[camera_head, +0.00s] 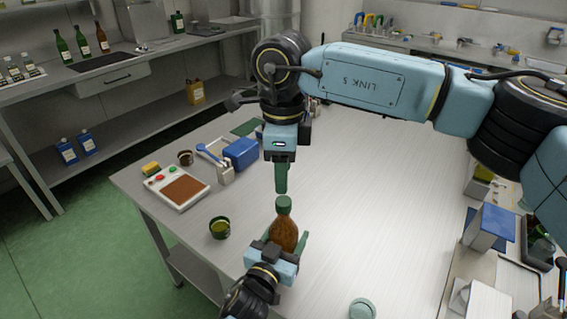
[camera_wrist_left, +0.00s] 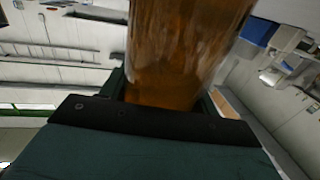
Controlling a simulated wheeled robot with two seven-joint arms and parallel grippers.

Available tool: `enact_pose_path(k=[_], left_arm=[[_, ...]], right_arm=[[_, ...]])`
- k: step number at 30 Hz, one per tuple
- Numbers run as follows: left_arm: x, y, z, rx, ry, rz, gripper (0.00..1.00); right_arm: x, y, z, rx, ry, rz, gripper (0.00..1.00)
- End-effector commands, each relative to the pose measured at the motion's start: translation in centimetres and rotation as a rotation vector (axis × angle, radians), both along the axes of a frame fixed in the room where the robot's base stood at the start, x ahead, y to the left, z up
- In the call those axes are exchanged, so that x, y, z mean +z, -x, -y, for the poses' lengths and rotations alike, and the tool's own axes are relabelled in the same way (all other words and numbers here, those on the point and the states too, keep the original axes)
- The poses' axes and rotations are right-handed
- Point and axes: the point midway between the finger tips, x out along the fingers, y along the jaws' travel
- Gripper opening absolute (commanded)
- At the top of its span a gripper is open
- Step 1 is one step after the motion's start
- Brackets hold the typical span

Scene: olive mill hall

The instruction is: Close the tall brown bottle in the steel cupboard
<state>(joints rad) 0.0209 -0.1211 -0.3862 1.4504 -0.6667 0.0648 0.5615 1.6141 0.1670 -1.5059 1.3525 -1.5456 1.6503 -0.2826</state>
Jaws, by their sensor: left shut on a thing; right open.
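The tall brown bottle (camera_head: 285,232) stands upright at the steel table, with a green cap (camera_head: 284,202) on its mouth; how tight the cap sits I cannot tell. My left gripper (camera_head: 284,246) is shut around the bottle's body. The bottle's amber wall (camera_wrist_left: 185,50) fills the middle of the left wrist view between the fingers. My right gripper (camera_head: 281,182) points down just above the cap. It is open, its fingers seen nearly edge-on. The bottle's base is hidden by the left gripper. No steel cupboard can be made out.
A round teal object (camera_head: 362,309) lies at the front. The table right of the bottle is clear. Green bottles (camera_head: 82,42) stand on the left bench.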

Motion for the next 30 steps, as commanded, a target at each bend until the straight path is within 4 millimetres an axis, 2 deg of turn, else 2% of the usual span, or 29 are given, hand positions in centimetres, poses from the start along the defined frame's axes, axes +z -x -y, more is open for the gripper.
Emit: enact_pose_path(k=[9, 15, 21, 30], left_arm=[[-0.05, 0.01, -0.02, 0.0, 0.0, -0.001, 0.0], [-0.05, 0.01, -0.02, 0.0, 0.0, -0.001, 0.0], [-0.05, 0.01, -0.02, 0.0, 0.0, -0.001, 0.0], [-0.04, 0.01, -0.02, 0.0, 0.0, -0.001, 0.0]], right_arm=[[0.44, -0.01, 0.01, 0.592, -0.001, -0.001, 0.47], [0.62, -0.03, 0.03, 0.884, 0.001, -0.001, 0.47], [0.73, -0.04, 0.04, 1.025, 0.0, 0.0, 0.47], [0.74, -0.03, 0.04, 1.045, 0.0, -0.001, 0.47]])
